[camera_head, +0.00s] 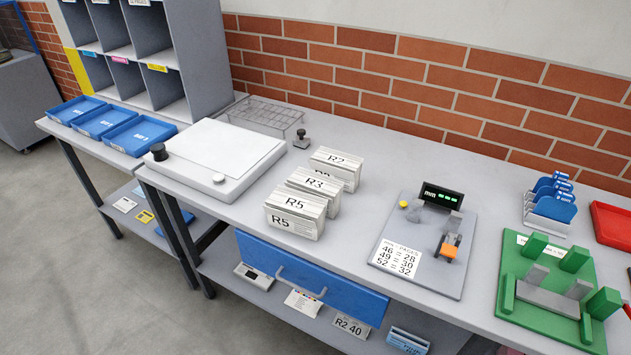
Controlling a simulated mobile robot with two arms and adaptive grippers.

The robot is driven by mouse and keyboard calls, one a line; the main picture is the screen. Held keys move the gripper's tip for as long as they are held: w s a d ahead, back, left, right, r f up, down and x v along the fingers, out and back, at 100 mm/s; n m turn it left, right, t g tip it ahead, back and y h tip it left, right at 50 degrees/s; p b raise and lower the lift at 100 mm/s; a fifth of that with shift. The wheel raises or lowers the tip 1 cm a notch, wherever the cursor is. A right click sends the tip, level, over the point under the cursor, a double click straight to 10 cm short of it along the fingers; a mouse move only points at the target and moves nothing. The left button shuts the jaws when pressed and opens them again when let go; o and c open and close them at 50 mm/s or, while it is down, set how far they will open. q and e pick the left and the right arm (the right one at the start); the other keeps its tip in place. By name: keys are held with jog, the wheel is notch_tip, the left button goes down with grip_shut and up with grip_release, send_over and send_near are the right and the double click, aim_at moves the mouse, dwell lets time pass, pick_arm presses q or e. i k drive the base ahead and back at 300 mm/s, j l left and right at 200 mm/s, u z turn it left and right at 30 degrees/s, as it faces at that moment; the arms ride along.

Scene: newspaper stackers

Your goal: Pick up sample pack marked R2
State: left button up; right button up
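The pack marked R2 (345,164) stands on the grey workbench at the back of a row of white paper packs. Its top label reads R2, and its front face is partly hidden by the pack ahead of it. The pack marked R3 (316,184) is in the middle of the row. The pack marked R5 (296,209) is at the front, with R5 on its top and front. The packs are close together; I cannot tell whether they touch. Neither of my grippers shows in this view.
On the workbench (375,165), a white board (220,150) lies left of the packs, with a wire tray (265,113) and small black stamp (302,138) behind. A gauge plate (420,250) and green fixture (555,290) are to the right. A brick wall stands behind.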

aim_at(346, 168)
jog(key=i+j+z, duration=0.2)
jog(key=z, duration=0.3)
jog(key=i+j+z, duration=0.1)
jog(key=j+z, duration=0.2)
jog(key=z, duration=0.15)
jog(key=i+j+z, duration=0.1)
jog(key=j+z, duration=0.2)
jog(key=z, duration=0.2)
